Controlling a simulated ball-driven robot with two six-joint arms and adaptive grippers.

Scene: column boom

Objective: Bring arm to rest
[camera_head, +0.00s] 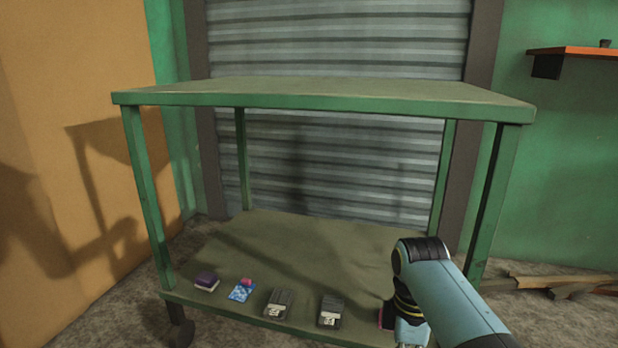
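One of my arms, blue-grey with a black joint, comes in from the lower right in the head view. It reaches down to the right front of the lower shelf (330,243) of a green cart. The gripper at its end is hidden behind the arm's own links and the frame's lower edge, so its fingers do not show. Part of a dark and pinkish item (386,315) shows just left of the arm's end; I cannot tell whether it is touched. My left arm and gripper are not in view.
The cart's top shelf (320,90) is bare and overhangs the lower one. A purple item (206,282), a blue patterned item (241,291) and two dark boxes (279,303) (331,311) lie along the lower shelf's front. Planks (560,284) lie on the floor at right.

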